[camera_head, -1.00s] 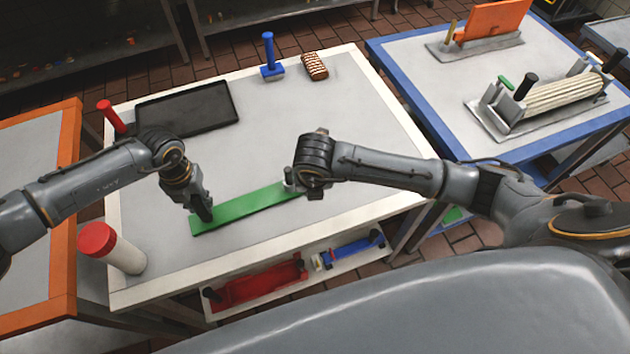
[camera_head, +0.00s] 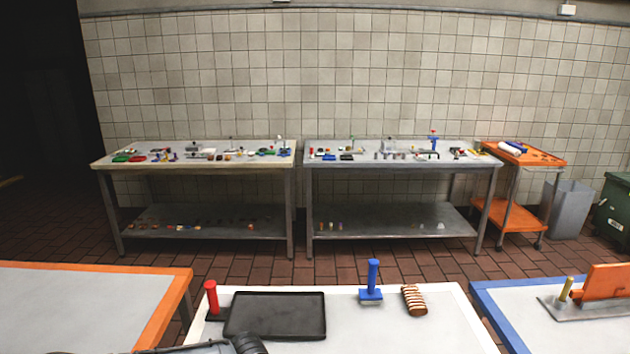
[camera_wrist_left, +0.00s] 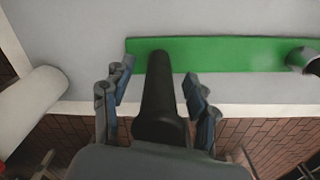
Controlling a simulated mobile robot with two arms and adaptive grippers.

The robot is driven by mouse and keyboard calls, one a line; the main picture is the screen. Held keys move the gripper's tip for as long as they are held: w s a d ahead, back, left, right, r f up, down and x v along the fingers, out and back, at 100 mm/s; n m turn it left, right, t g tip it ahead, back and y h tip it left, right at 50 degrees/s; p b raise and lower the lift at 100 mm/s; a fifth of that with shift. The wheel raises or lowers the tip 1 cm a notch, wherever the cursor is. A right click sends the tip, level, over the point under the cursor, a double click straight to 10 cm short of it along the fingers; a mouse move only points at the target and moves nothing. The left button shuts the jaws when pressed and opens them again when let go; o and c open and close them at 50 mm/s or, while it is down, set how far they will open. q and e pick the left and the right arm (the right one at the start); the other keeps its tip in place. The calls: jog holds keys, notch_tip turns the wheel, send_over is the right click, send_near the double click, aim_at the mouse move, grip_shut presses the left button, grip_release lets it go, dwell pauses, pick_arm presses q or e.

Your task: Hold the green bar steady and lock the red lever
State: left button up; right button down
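The green bar (camera_wrist_left: 225,54) lies flat near the table's front edge in the left wrist view. A dark upright cylinder (camera_wrist_left: 158,95) stands in front of its left part, between the fingers of my left gripper (camera_wrist_left: 155,90). The fingers are apart, with gaps beside the cylinder. A dark rounded thing (camera_wrist_left: 301,60) covers the bar's right end; I cannot tell whether it is a handle or part of my right gripper. In the head view a red upright handle (camera_head: 211,297) stands at the table's back left; I cannot tell whether it is the red lever.
A black tray (camera_head: 275,316), a blue-handled tool (camera_head: 371,282) and a striped brown bar (camera_head: 413,300) are on the table's far side. Orange-edged and blue-edged tables flank this one; cluttered steel tables line the wall.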

pick_arm(q)
jog(key=shift+r, duration=0.15)
notch_tip(320, 180, up, 9)
jog(key=p, duration=0.6)
jog(key=o, duration=0.6)
